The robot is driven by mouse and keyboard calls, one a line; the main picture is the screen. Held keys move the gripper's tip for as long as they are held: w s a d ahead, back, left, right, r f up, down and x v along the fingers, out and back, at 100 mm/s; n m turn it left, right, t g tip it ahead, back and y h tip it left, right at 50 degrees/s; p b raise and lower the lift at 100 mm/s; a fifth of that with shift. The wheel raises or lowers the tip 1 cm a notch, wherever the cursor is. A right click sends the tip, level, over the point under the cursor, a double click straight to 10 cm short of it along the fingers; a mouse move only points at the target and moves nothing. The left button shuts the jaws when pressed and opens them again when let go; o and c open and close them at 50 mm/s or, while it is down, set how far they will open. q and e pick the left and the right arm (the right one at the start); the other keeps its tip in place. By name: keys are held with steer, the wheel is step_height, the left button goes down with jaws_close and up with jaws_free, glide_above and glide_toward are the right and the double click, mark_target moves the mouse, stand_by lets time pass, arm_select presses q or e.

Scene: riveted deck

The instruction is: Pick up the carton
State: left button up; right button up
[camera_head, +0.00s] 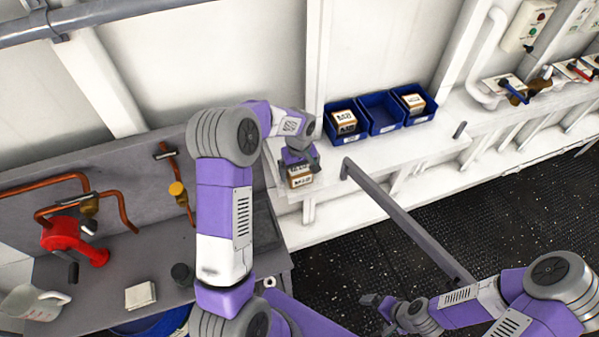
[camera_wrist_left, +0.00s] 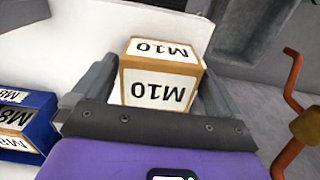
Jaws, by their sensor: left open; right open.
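The carton (camera_head: 300,179) is a small brown and white box marked M10. It stands on the near left end of the white shelf in the head view. In the left wrist view the carton (camera_wrist_left: 160,80) sits between the two fingers of my left gripper (camera_wrist_left: 160,85). My left gripper (camera_head: 298,160) is open around the carton's upper part, and a gap shows beside it, though contact is hard to judge. My right gripper (camera_head: 378,305) is open and empty, low at the bottom right over the dark floor.
Blue bins (camera_head: 381,121) stand on the white shelf (camera_head: 400,148) to the right, two holding cartons. A grey rail (camera_head: 405,222) runs out from the shelf. A grey bench (camera_head: 110,270) at left carries a red pump (camera_head: 68,236), a white jug (camera_head: 32,302) and copper pipes.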

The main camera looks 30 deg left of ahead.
arm_select(q)
steer(key=shift+f, duration=0.7)
steer(key=shift+s, duration=0.1)
steer(key=c, duration=1.1)
